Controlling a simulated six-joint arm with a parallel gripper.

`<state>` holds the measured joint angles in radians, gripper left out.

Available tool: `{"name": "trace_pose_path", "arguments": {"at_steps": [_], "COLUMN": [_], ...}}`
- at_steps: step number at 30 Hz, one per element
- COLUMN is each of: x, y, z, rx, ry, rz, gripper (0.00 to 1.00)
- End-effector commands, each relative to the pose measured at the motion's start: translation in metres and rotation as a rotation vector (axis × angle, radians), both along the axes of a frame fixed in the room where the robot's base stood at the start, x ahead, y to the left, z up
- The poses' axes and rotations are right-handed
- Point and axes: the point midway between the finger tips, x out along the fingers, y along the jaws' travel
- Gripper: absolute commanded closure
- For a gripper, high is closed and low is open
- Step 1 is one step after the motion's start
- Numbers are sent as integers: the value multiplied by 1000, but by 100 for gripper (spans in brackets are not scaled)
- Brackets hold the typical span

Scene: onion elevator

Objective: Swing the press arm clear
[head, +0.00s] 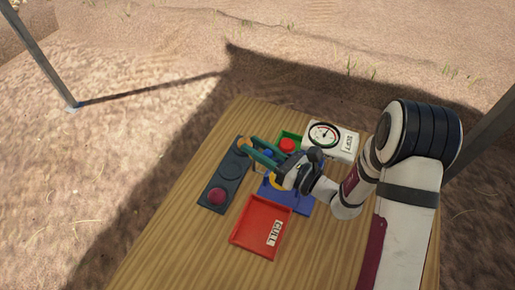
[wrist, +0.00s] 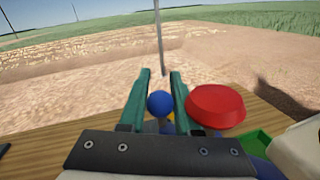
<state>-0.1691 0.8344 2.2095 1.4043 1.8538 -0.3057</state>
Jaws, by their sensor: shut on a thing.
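My gripper (head: 258,154) reaches left over the table, its green fingers on either side of a small blue ball knob (wrist: 160,103). The knob also shows between the fingers in the head view (head: 268,153). The gripper is shut on this knob. A red round pad (wrist: 215,106) is just right of the fingers in the wrist view; it also shows in the head view (head: 288,145). A blue base (head: 297,196) with a yellow part (head: 275,181) lies partly under my gripper. The rest of the press arm is mostly hidden by my gripper.
A dark panel (head: 211,182) with a purple-red onion (head: 217,196) is at the left. A red tray (head: 250,237) labelled CULL is in front. A white gauge (head: 324,134) and a green tray (head: 291,134) stand behind. The wooden table's left front (head: 170,250) is clear.

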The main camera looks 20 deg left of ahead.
Motion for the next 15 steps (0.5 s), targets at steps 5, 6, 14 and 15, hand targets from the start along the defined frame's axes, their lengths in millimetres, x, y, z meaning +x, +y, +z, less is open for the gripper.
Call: {"name": "trace_pose_path", "arguments": {"at_steps": [5, 6, 14, 15], "x": [16, 21, 59, 65], "y": [10, 13, 26, 28], "z": [0, 0, 0, 0], "rx": [0, 1, 2, 1], "ry": [0, 0, -1, -1], "rz": [-108, -140, -376, -412], "gripper": [100, 100, 100, 100]}}
